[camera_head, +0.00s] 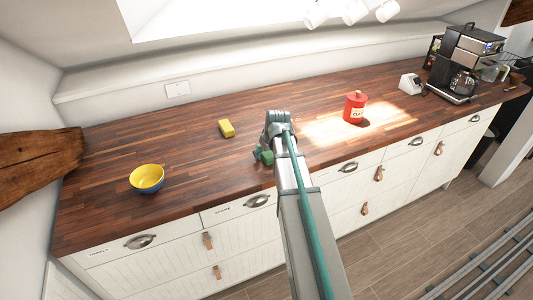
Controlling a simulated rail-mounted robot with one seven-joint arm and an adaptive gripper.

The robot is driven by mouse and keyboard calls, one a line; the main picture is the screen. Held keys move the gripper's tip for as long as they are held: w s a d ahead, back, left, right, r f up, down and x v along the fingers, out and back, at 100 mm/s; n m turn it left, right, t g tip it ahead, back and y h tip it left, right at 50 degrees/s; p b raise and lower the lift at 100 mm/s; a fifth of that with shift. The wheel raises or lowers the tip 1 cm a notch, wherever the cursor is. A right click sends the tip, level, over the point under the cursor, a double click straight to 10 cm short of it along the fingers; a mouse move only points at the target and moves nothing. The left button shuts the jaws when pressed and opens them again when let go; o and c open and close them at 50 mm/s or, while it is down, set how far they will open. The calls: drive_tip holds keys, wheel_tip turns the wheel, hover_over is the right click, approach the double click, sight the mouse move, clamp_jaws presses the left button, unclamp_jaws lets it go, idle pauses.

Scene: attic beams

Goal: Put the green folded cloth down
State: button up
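A small green shape, which looks like the green folded cloth (264,156), shows just left of the end of my arm, over the wooden counter. My arm hides part of it. My gripper (268,150) is at this same spot, over the counter's middle near its front edge. Its fingers are too small and too covered to make out. I cannot tell whether they are shut on the cloth, or whether the cloth touches the counter.
On the wooden counter (205,165) are a yellow and blue bowl (147,180) at left, a yellow sponge-like block (226,128) behind my gripper, and a red canister (354,107) at right. A white device (411,83) and coffee machine (468,65) stand farther right. Counter between bowl and gripper is clear.

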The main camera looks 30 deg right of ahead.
drive_tip(key=shift+w+r+p, duration=0.1)
drive_tip(key=shift+r+p, duration=0.25)
drive_tip(key=shift+r, duration=0.25)
drive_tip(key=b+v, duration=0.2)
drive_tip(key=v, duration=1)
